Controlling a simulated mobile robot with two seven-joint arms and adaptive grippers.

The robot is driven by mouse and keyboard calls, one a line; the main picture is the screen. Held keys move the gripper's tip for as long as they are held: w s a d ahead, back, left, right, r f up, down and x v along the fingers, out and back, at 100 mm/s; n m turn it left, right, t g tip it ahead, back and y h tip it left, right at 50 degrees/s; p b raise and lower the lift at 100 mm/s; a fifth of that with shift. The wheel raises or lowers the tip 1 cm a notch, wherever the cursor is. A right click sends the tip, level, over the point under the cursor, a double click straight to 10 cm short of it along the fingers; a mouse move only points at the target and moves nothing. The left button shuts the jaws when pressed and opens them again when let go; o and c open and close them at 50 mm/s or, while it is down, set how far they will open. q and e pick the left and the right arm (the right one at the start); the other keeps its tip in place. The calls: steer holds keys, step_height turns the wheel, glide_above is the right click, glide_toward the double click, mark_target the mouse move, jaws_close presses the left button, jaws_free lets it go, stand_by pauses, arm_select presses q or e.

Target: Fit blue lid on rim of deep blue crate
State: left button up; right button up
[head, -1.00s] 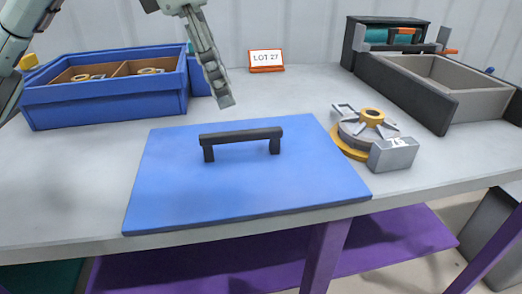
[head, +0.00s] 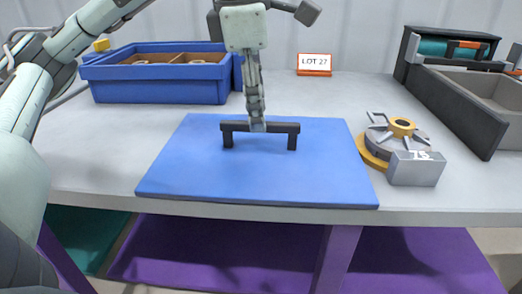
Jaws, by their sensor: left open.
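The flat blue lid (head: 255,178) lies on the grey table, with a black bar handle (head: 280,128) standing up from it. The deep blue crate (head: 158,90) stands uncovered behind and to the left of the lid, with tan dividers and ring-like parts inside. My left gripper (head: 257,125) points down at the middle of the handle, seen edge-on. It is open, and its fingertips overlap the bar in the picture. I cannot tell whether they touch it. My right gripper does not show.
A round grey and yellow fixture (head: 400,130) and a grey block (head: 416,168) stand just right of the lid. A LOT 27 sign (head: 314,64) stands at the back. A dark-sided grey bin (head: 468,97) is at the right. Table left of the lid is clear.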

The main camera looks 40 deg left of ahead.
mark_target(260, 138)
arm_select(q)
steer(key=shift+w+f, duration=0.2)
steer(key=shift+f, duration=0.75)
steer(key=shift+w+f, duration=0.15)
steer(key=shift+f, duration=0.75)
jaws_close()
